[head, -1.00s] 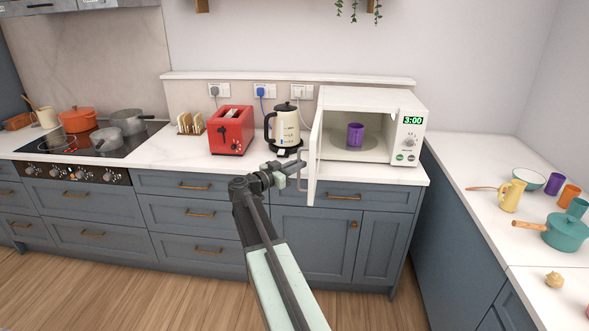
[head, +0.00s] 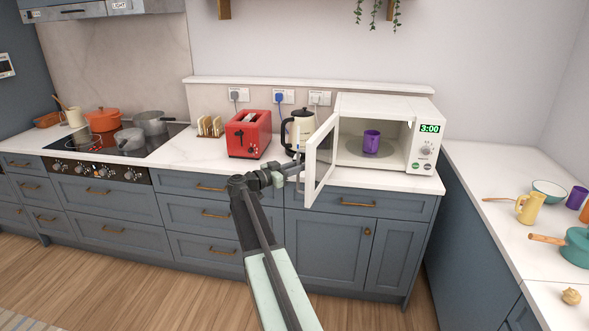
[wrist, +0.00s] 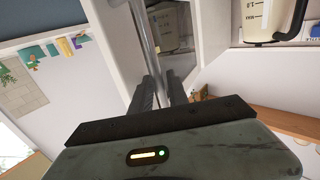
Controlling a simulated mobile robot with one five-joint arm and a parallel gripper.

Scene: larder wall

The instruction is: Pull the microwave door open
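The white microwave (head: 385,106) stands on the counter with its door (head: 322,158) swung well open to the left, past the front edge of the counter. A purple cup (head: 371,141) stands inside on the turntable. My gripper (head: 292,170) is at the free edge of the door. In the wrist view the grey bar handle (wrist: 142,32) runs down between the two dark fingers of my gripper (wrist: 160,84), which are close around it. The exact contact at the fingertips is partly hidden.
A cream kettle (head: 299,128) stands close behind the open door, with a red toaster (head: 249,133) to its left. Drawers and cupboards lie below. The right counter holds a yellow jug (head: 530,207) and a teal pot (head: 577,248). The wooden floor in front is clear.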

